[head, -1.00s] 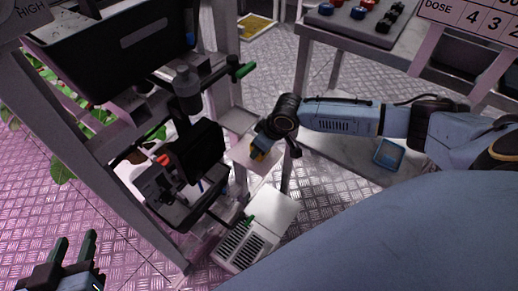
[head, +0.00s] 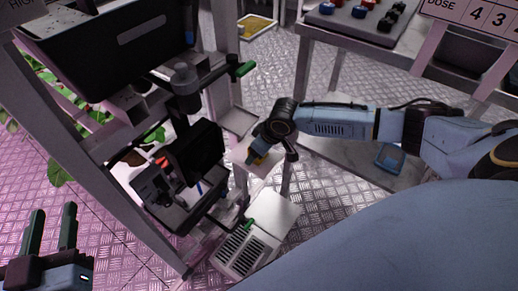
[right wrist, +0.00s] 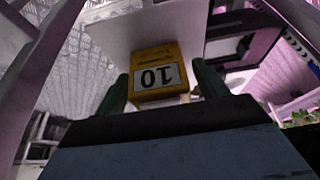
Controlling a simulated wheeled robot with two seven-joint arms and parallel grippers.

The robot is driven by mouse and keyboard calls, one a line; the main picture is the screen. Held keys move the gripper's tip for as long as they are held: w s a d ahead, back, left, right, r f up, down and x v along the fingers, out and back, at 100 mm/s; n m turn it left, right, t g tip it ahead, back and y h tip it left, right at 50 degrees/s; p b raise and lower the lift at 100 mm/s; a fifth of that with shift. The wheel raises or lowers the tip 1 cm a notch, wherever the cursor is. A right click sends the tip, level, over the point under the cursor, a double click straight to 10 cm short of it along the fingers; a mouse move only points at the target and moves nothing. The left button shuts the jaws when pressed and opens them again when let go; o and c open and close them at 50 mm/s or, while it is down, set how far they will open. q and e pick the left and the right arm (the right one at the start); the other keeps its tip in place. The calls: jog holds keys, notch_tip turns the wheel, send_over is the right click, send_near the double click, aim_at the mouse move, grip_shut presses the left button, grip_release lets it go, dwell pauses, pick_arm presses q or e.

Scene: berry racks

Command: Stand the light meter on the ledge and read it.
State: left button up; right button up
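The light meter is a small yellow box with a white display. In the right wrist view the meter (right wrist: 152,52) sits between the two green fingertips of my right gripper (right wrist: 160,88), which is shut on it. Its display reads 10, upside down in that picture. In the head view only a bit of yellow (head: 257,159) shows at my right gripper (head: 252,160). A pale flat plate (head: 270,169), apparently the ledge, lies beside it; whether the meter touches it I cannot tell. My left gripper (head: 50,230) is open and empty at the lower left.
A grey rack post (head: 218,60) and black trays (head: 125,40) stand left of my right arm. A white vented box (head: 258,232) lies below my right gripper. A table (head: 350,45) with coloured knobs and a blue tray (head: 389,158) are to the right.

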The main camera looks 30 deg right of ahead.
jog(key=shift+r, duration=0.2)
